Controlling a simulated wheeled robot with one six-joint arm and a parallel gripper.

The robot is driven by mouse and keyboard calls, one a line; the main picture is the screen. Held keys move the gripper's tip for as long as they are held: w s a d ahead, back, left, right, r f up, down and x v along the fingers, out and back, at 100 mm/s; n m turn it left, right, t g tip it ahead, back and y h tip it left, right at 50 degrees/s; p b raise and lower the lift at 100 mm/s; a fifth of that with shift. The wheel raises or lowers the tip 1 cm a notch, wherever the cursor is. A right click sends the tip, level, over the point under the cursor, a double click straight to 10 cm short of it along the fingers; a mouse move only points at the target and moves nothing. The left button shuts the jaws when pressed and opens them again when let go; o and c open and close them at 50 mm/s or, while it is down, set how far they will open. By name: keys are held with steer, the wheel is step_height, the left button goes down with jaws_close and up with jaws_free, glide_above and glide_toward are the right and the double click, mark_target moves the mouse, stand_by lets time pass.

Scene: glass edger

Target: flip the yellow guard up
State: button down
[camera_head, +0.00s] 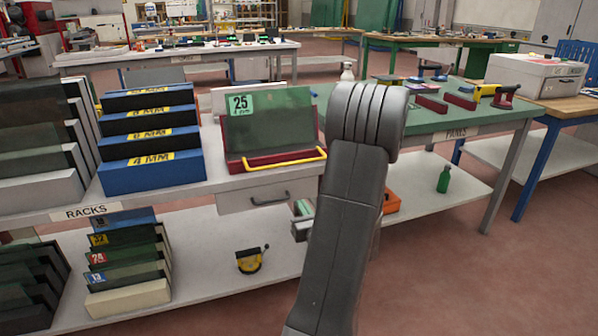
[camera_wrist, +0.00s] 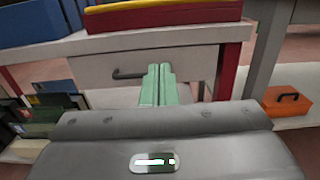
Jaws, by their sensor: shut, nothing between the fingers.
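The yellow guard (camera_head: 290,160) is a bar along the front of a dark red base (camera_head: 237,167) on the bench. It lies low, in front of a green-tinted glass sheet labelled 25 (camera_head: 275,125). In the wrist view a strip of the yellow guard (camera_wrist: 135,5) shows at the top edge, above the red base. My gripper (camera_wrist: 159,72) has pale green fingers pressed together and empty. It is below the guard, in front of a drawer (camera_wrist: 195,62), apart from the guard. In the head view my gripper (camera_head: 302,211) is partly hidden by my arm.
The drawer has a dark handle (camera_head: 270,200). Blue racks (camera_head: 150,175) stand left of the base. An orange box (camera_wrist: 287,102) and a yellow-and-black tool (camera_head: 250,261) are on lower shelves. A green-topped bench (camera_head: 425,121) stands to the right. Open floor is in front.

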steer(key=shift+w, duration=0.1)
stand_by(0.3)
steer(key=w+a+r+b, duration=0.1)
steer(key=w+a+r, duration=0.2)
steer(key=w, duration=0.7)
steer(key=shift+r+b, duration=0.3)
steer(key=shift+r, duration=0.45)
steer(key=shift+a+r+p, duration=0.1)
steer(key=shift+r+p, duration=0.05)
steer(key=shift+p, duration=0.15)
steer(key=shift+r+p, duration=0.2)
steer(key=shift+p, duration=0.4)
steer(key=shift+r+g+p, duration=0.15)
steer(key=shift+g+p, duration=0.15)
steer(key=shift+p, duration=0.15)
